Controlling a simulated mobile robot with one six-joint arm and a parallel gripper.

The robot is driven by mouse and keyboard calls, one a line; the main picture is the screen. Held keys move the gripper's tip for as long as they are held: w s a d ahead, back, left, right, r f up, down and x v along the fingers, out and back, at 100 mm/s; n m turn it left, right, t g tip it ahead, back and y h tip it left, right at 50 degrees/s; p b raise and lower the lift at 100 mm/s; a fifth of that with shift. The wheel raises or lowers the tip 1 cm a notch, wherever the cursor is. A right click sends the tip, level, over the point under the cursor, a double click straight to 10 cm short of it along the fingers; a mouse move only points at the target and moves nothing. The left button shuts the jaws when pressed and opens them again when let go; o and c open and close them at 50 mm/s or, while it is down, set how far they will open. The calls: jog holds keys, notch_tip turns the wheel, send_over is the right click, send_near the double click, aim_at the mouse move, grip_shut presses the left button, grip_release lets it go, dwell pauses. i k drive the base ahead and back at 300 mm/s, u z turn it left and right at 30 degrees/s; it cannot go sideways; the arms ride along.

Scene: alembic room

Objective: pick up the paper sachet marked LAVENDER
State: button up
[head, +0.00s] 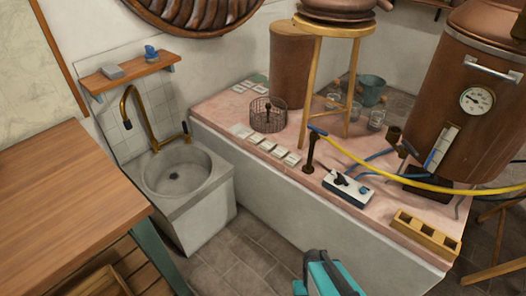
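A row of several small pale sachets or cards (268,146) lies flat on the pink countertop (225,117), near its front left edge. A second small group of pale pieces (243,87) lies at the counter's back left, by a green patch. The lettering is too small to read, so I cannot tell which one is marked LAVENDER. A teal and dark part of my gripper (327,277) shows at the bottom edge, in front of the counter and well apart from the sachets. Its fingers cannot be made out.
A wire basket (267,115) holding dark items stands just behind the row. A wooden stool (325,85), a dark upright stand (311,152), a switch box (347,190) and a yellow hose (385,180) are to the right. A sink (178,176) is left.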

aim_at(256, 139)
jog(key=z, duration=0.2)
jog(key=k, duration=0.5)
jog(key=u, duration=1.4)
jog(key=i, duration=1.2)
jog(key=u, duration=0.2)
